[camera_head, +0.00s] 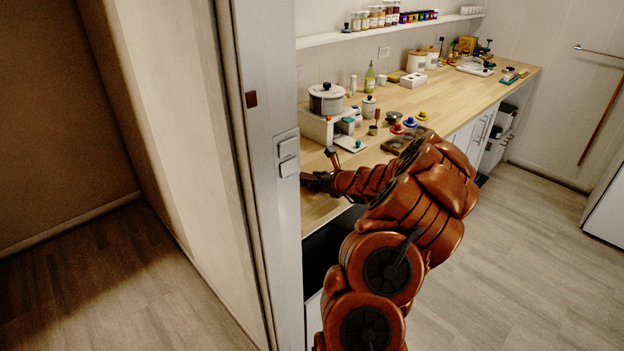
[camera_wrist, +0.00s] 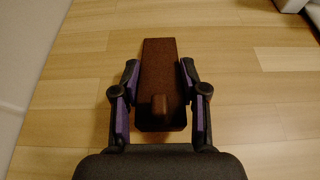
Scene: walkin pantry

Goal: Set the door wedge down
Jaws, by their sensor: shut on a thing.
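The door wedge (camera_wrist: 158,62) is a dark brown tapered block with a small raised knob at its near end. In the wrist view it lies between the two fingers of my gripper (camera_wrist: 159,98), which is shut on it. Its narrower end points away from my gripper, over the wooden counter (camera_wrist: 80,85). I cannot tell whether the wedge touches the counter. In the head view my gripper (camera_head: 318,182) is low over the near left end of the counter (camera_head: 318,207), and the wedge is hard to make out there.
A white appliance with a pot (camera_head: 326,98) stands behind my gripper. Several coloured knobbed pieces, a wooden tray (camera_head: 397,142), jars and a bottle (camera_head: 369,79) stand farther along the counter. A door frame (camera_head: 270,170) rises close on the left. The counter around the wedge is bare.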

